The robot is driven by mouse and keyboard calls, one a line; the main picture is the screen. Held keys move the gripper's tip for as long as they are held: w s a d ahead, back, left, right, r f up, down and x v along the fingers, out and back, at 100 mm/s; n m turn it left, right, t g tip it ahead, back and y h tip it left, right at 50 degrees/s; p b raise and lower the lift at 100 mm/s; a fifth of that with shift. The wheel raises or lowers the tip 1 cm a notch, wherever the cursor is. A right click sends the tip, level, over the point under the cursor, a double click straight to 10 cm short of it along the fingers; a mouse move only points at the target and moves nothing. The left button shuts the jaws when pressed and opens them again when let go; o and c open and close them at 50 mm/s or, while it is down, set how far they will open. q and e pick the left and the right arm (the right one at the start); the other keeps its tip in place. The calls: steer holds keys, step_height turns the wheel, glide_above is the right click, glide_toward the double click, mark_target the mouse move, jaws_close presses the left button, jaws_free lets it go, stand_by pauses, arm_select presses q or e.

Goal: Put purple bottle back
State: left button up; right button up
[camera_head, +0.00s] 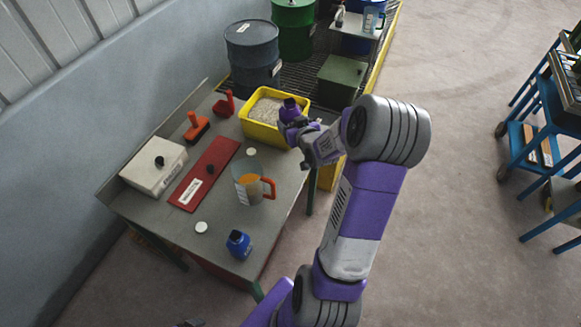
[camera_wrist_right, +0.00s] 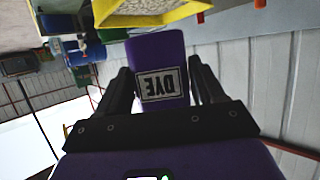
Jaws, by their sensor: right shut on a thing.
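The purple bottle (camera_head: 290,108) is held at the end of my right arm, in front of the yellow bin's right side in the head view. In the right wrist view the purple bottle (camera_wrist_right: 158,62) carries a label reading DYE, which appears upside down. My right gripper (camera_head: 294,126) is shut on it; in the wrist view the fingers of the gripper (camera_wrist_right: 160,88) stand on both sides of the bottle.
The grey table (camera_head: 228,212) holds the yellow bin (camera_head: 262,133) of pale granules, a jug (camera_head: 248,187) with orange liquid, a blue bottle (camera_head: 238,245), a white disc (camera_head: 201,227), a red board (camera_head: 206,172), a white box (camera_head: 154,165) and an orange-red brush (camera_head: 196,128). Drums (camera_head: 252,50) stand behind.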

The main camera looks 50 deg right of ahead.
step_height(320, 180, down, 18)
steer(key=b, duration=0.3)
steer(key=shift+s, duration=0.1)
steer(key=shift+f+b, duration=0.25)
steer(key=shift+b, duration=0.15)
steer(key=o, duration=1.3)
steer(key=shift+r, duration=0.1)
steer(key=shift+c, duration=0.2)
steer(key=shift+r, duration=0.1)
steer(key=shift+r+p, duration=0.2)
steer(key=shift+p, duration=0.2)
steer(key=p+v, duration=0.2)
steer(key=v, duration=1)
steer(key=shift+f, duration=0.25)
